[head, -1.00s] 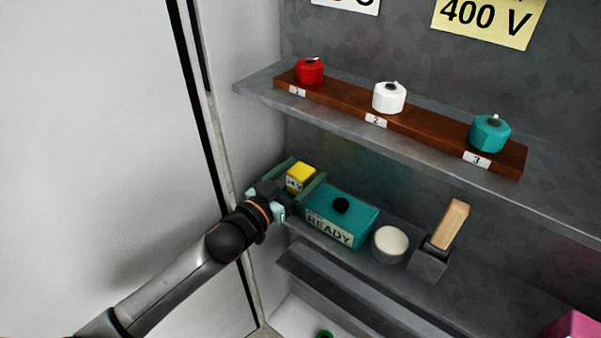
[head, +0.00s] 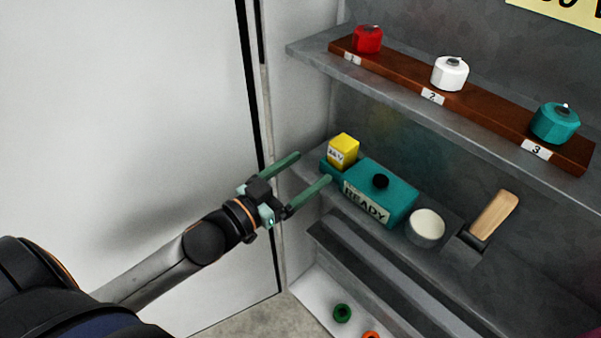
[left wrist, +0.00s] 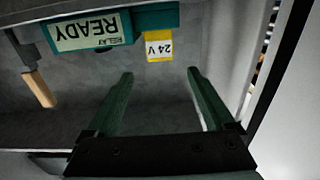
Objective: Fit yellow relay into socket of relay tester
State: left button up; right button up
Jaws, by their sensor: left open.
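The yellow relay (head: 343,150), with a white 24 V label, stands upright on the left end of the teal relay tester (head: 396,190). The socket is hidden, so I cannot tell how deep the relay sits. The tester has a READY panel and a black knob on top. My left gripper (head: 313,168) is open and empty, apart from the relay, in front and to its left. In the left wrist view, the relay (left wrist: 159,48) and the tester (left wrist: 153,16) show upside down, beyond the gap between the open fingers (left wrist: 160,74). My right gripper is not in view.
On the lower shelf, a round white-topped tin (head: 427,226) and a wooden-handled tool (head: 492,216) stand right of the tester. The upper shelf (head: 315,52) overhangs, with red, white and teal knobs on a brown strip. A cabinet side wall (head: 300,100) is close on the left.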

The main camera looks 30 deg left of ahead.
pick_arm(q)
jog(key=s+d+f+g+y, duration=0.1)
jog(key=s+f+g, duration=0.3)
jog(key=f, duration=0.9)
jog(key=s+d+f+n+g+y, duration=0.1)
jog(key=s+d+f+g+y, duration=0.1)
jog(key=s+f, duration=0.8)
notch_tip(320, 180, down, 4)
jog(key=shift+s+d+r+n+g, duration=0.1)
jog(key=shift+s+d+n+g, duration=0.15)
jog(key=shift+d+g, duration=0.5)
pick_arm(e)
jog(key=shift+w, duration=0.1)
pick_arm(q)
jog(key=shift+a, duration=0.2)
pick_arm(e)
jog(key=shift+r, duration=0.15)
